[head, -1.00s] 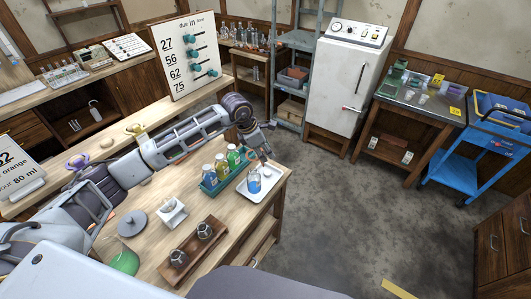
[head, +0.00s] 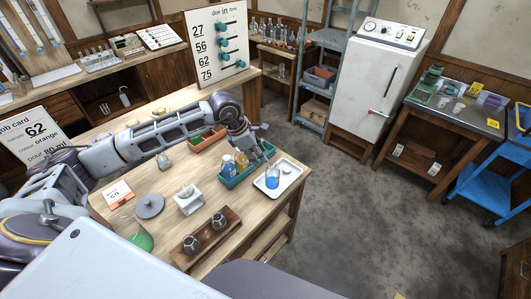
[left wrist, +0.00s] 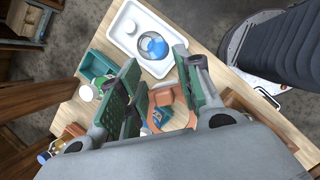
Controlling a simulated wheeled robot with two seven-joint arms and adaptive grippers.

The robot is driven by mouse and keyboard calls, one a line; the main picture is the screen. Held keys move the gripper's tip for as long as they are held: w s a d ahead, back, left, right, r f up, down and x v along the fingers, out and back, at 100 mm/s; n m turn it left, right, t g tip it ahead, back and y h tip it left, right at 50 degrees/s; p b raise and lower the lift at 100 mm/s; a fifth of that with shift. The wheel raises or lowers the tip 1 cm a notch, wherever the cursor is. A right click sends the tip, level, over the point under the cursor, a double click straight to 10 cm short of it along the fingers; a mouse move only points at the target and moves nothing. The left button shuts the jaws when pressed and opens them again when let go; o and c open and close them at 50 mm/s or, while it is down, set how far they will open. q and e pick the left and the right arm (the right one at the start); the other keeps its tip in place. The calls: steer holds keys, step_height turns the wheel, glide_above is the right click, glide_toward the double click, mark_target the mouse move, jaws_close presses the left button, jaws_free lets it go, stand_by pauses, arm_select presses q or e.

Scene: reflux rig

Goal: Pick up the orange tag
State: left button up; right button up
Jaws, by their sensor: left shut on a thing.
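The orange tag (left wrist: 166,98) shows between the fingers of my left gripper in the left wrist view, as an orange curved piece with a flat block. My left gripper (left wrist: 154,92) is shut on it. In the head view my left gripper (head: 254,150) is over the green tray (head: 233,182) on the bench, close to the bottles there. I cannot make out the tag clearly in the head view. A blue-labelled bottle (left wrist: 157,118) lies just beyond the tag in the left wrist view; whether they touch is unclear. My right gripper is not in view.
A white tray (head: 262,191) holding a flask of blue liquid (head: 272,178) stands right of the green tray. A terracotta tray (head: 203,143) is behind it. A wooden block with dark glassware (head: 203,240), a white stand (head: 188,202) and a grey disc (head: 150,207) are nearer.

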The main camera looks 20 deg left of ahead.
arm_select(q)
steer(key=shift+s+a+b, duration=0.3)
steer(key=shift+s+a, duration=0.5)
steer(key=shift+a, duration=0.1)
steer(key=shift+s, duration=0.15)
